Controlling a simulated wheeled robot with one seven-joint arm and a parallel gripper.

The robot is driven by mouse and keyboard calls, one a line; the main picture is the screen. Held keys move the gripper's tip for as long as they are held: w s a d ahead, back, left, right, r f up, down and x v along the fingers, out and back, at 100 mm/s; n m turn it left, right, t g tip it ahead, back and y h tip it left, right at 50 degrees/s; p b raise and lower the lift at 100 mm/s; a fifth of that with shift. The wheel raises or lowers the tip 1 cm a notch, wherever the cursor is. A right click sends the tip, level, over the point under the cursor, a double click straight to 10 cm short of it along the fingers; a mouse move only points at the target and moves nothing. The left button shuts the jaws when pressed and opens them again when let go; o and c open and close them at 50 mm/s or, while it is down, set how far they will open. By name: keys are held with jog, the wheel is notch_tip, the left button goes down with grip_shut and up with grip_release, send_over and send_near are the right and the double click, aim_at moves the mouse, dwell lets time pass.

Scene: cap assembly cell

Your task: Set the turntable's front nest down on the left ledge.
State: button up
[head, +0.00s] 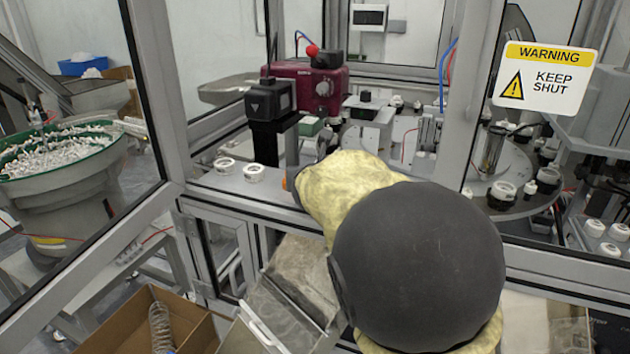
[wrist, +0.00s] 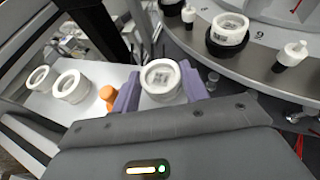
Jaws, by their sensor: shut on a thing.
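In the head view my yellow-covered arm hides the gripper and the held nest. The turntable (wrist: 275,72) is to the right, with a black nest holding a white cap (wrist: 228,28) on it.
Two white round pieces (wrist: 71,86) (wrist: 38,77) stand on the ledge, also in the head view (head: 253,172). An orange knob (wrist: 107,94) sits between them and my gripper. Frame posts (head: 160,80) and a warning-signed door (head: 545,80) surround the opening. Small black-and-white parts (wrist: 291,53) ring the turntable.

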jog(key=shift+r, duration=0.1)
jog(key=o, duration=0.7)
jog(key=shift+r, duration=0.1)
jog(key=p+v, duration=0.3)
jog(key=v, duration=0.9)
jog(key=shift+s+d, duration=0.1)
